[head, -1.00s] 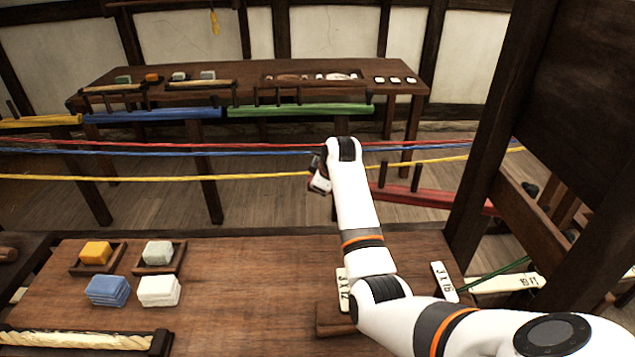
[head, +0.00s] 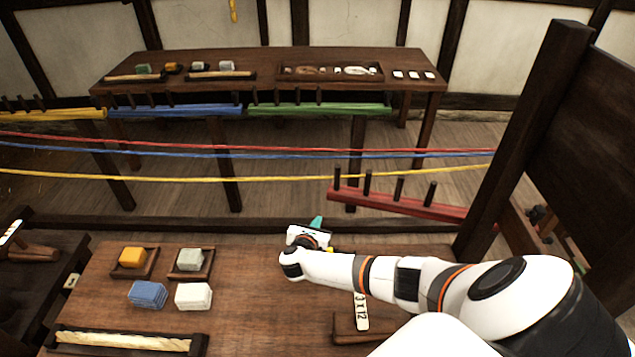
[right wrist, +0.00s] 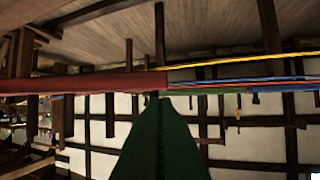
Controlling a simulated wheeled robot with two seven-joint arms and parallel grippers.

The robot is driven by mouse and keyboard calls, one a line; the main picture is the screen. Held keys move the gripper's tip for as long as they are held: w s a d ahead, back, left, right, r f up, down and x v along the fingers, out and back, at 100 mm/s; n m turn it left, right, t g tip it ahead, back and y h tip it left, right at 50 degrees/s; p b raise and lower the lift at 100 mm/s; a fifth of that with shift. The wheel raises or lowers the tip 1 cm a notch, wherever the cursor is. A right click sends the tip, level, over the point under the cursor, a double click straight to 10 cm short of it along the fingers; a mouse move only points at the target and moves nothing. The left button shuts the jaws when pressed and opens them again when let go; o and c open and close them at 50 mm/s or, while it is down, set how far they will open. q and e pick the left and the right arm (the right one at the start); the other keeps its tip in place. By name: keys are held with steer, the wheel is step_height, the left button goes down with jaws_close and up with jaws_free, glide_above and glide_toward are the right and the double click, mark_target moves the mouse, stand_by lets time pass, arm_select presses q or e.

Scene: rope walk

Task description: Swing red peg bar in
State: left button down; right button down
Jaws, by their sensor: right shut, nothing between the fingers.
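The red peg bar (head: 400,199) with several dark upright pegs slants beyond the workbench, its left end free and its right end near the dark post. In the right wrist view the red bar (right wrist: 90,82) crosses the left half and ends near the middle. My right gripper (head: 316,222) is shut and empty, left of the bar's free end and nearer to me. In the head view a gap shows between them. In the right wrist view its green fingers (right wrist: 160,105) point at the bar's end; contact cannot be told. My left gripper is out of view.
Red, blue and yellow ropes (head: 240,177) stretch across behind the gripper. Blue (head: 175,110) and green (head: 320,110) peg bars line the far table (head: 240,62). The workbench (head: 240,290) holds coloured blocks and a tag. A dark post (head: 525,130) stands at right.

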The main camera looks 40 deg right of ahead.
steer(key=shift+s+a+f+n, duration=0.1)
steer(key=shift+n, duration=0.2)
steer(key=b, duration=1.2)
glide_toward(330, 195)
steer(key=x, duration=0.5)
steer(key=shift+f, duration=0.45)
steer(key=shift+w+d+r+b, duration=0.15)
steer(key=shift+w+d+b, duration=0.2)
steer(key=shift+d+b, duration=0.25)
steer(key=shift+r, duration=0.1)
steer(key=shift+w+d, duration=0.1)
